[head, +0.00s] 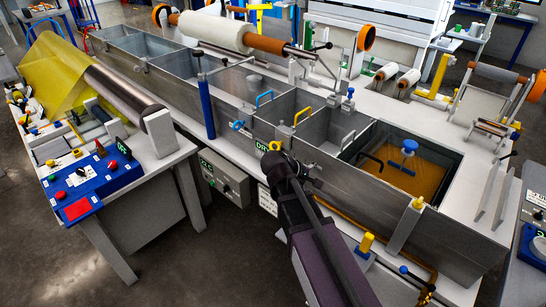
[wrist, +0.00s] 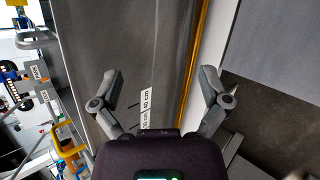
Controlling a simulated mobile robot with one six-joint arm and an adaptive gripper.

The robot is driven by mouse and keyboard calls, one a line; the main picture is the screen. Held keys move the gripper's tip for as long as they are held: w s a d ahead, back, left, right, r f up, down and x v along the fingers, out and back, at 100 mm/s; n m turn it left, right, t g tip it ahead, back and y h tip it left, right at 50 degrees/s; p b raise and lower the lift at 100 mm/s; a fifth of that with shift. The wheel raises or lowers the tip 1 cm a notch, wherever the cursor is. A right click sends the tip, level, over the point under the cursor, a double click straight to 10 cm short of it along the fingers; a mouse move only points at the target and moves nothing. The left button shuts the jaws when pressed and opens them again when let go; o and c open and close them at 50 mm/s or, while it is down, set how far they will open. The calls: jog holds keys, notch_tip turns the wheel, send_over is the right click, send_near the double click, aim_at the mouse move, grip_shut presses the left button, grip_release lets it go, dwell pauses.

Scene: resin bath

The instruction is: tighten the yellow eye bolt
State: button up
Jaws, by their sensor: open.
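A small yellow ring-like piece (head: 275,146), which looks like the yellow eye bolt, shows at the near wall of the metal tank, just beyond my gripper. Its shank and how far it is screwed in cannot be seen. My gripper (head: 292,168) is beside the tank's front wall, partly hidden behind my wrist. In the wrist view my gripper (wrist: 162,88) has its two fingers spread wide, with nothing between them. A yellow loop (wrist: 72,142) lies left of the fingers there; I cannot tell whether it is the eye bolt or a divider handle.
The long metal tank (head: 330,165) has dividers with a blue handle (head: 264,97) and a yellow handle (head: 302,114). Amber liquid (head: 410,180) fills its right compartment. A table with a blue control panel (head: 88,185) is left; floor between is clear.

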jog(key=w+a+n+t+h+b, duration=0.25)
jog(key=a+n+t+b, duration=0.2)
jog(key=a, duration=0.45)
jog(key=n+t+b, duration=0.5)
jog(key=n, duration=0.1)
send_near(274, 145)
jog(key=v, duration=0.4)
jog(key=shift+w+f, duration=0.1)
jog(key=shift+f, duration=0.25)
jog(key=shift+w, duration=0.1)
jog(key=shift+x, duration=6.85)
jog(key=shift+d+f, duration=0.1)
jog(key=shift+d, duration=0.05)
